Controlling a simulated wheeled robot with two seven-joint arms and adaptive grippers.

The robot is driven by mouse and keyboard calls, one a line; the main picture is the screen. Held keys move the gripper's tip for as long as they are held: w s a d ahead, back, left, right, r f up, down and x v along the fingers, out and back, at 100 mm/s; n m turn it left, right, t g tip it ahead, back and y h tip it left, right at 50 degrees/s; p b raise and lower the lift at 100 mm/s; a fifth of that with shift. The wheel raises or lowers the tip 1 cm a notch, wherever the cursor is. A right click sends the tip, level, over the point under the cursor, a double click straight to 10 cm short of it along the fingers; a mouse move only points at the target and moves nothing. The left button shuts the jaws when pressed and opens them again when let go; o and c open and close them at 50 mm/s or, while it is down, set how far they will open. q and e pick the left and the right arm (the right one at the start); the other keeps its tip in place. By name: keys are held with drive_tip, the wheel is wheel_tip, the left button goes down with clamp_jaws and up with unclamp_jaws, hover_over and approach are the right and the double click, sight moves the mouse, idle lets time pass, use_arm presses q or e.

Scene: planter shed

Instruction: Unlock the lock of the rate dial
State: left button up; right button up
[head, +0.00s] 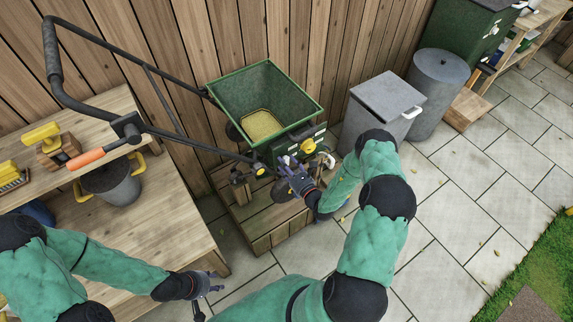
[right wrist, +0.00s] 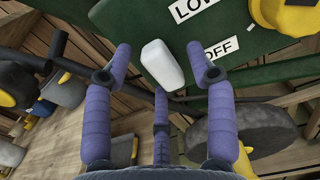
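The green spreader (head: 262,98) stands on a wooden crate, with a yellowish fill in its hopper. A yellow and grey knob (right wrist: 290,15), perhaps the rate dial, is cut off at the top right. My right gripper (head: 287,165) is open at the panel, its purple fingers spread either side of the white lever, apparently without gripping it. My left gripper (head: 210,286) is low, away from the spreader; its fingers are unclear.
The spreader's black handle (head: 100,38) with an orange grip reaches left over a wooden bench (head: 150,225), which holds yellow-handled tools. A lidded grey bin (head: 378,112) and a round bin (head: 437,92) stand right. Paving is free at right.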

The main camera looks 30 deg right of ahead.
clamp_jaws()
drive_tip(key=m+p, duration=0.1)
drive_tip(key=m, duration=0.3)
drive_tip(key=m+p, duration=0.1)
drive_tip(key=m, duration=0.3)
drive_tip(key=m+p, duration=0.1)
drive_tip(key=m, duration=0.4)
drive_tip(key=shift+d+r, duration=0.1)
drive_tip(key=shift+r, duration=0.25)
drive_tip(key=m, duration=0.4)
drive_tip(key=shift+d+m, duration=0.1)
drive_tip(key=shift+m, duration=0.3)
